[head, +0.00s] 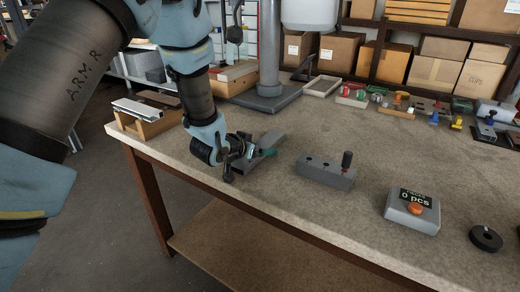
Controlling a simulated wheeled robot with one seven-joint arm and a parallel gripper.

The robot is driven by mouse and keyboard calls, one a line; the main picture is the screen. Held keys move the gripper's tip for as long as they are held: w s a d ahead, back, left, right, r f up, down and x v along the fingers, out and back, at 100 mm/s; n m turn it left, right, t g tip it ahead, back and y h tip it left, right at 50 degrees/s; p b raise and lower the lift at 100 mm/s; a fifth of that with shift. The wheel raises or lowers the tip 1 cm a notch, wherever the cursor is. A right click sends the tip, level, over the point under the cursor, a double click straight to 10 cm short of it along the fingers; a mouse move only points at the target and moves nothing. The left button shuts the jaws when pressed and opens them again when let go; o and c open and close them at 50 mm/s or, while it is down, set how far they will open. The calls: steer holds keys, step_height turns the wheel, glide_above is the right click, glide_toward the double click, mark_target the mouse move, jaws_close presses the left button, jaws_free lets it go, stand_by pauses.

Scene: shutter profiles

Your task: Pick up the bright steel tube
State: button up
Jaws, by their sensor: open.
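A bright silver bar (136,109), which looks like the bright steel tube, lies on a light wooden rest (146,127) at the left end of the workbench. A darker brown bar (160,98) lies just behind it. My gripper (238,160) is low over the near edge of the bench, to the right of the silver bar and clearly apart from it. It is open, and nothing shows held in it. Its fingers are small and partly confused with a grey and teal tool (266,146) behind them, so I cannot tell whether they touch it.
A grey block with holes and a dark peg (326,172) stands right of my gripper. A grey post base (268,98) stands behind.

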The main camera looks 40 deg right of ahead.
steer(key=shift+c, duration=0.4)
jaws_close()
stand_by(0.4)
